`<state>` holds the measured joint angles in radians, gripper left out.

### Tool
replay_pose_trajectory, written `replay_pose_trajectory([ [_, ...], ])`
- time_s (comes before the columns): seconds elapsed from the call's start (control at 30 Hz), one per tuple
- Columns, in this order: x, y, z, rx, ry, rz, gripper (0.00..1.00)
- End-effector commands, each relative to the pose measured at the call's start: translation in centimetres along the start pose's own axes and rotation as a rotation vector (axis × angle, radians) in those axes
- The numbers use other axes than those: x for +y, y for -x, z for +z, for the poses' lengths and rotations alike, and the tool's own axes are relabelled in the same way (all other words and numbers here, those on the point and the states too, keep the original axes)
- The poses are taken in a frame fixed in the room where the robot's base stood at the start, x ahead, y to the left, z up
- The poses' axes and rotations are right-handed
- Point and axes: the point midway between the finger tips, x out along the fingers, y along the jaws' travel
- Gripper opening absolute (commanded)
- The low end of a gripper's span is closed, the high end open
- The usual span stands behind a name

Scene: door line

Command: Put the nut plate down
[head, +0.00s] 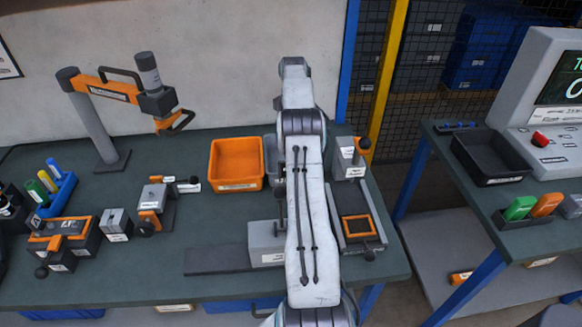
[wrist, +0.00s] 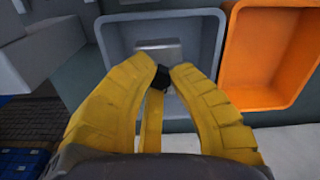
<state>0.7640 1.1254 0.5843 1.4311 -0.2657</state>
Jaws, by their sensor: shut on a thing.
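My gripper is over the grey bin (wrist: 208,42). A light grey block (wrist: 160,50) shows just beyond the fingertips, inside the bin's outline. I cannot tell whether it lies in the bin or belongs to the held piece. In the head view my arm covers my gripper and much of the grey bin (head: 270,155).
An orange bin (head: 236,162) stands beside the grey bin. Fixtures (head: 152,205) and a lamp-like orange arm (head: 120,92) stand at left. A grey block (head: 266,243) and an orange-framed fixture (head: 358,228) flank my arm.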

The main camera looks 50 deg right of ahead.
Motion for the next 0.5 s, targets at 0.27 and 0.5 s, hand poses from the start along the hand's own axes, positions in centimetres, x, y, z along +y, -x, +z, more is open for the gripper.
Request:
replay_pose_trajectory([
  [0.27,-0.1,-3.5,0.1,-0.002,-0.015,-0.001,0.00],
  [0.5,-0.1,-4.9,0.0,-0.001,-0.013,0.000,0.00],
])
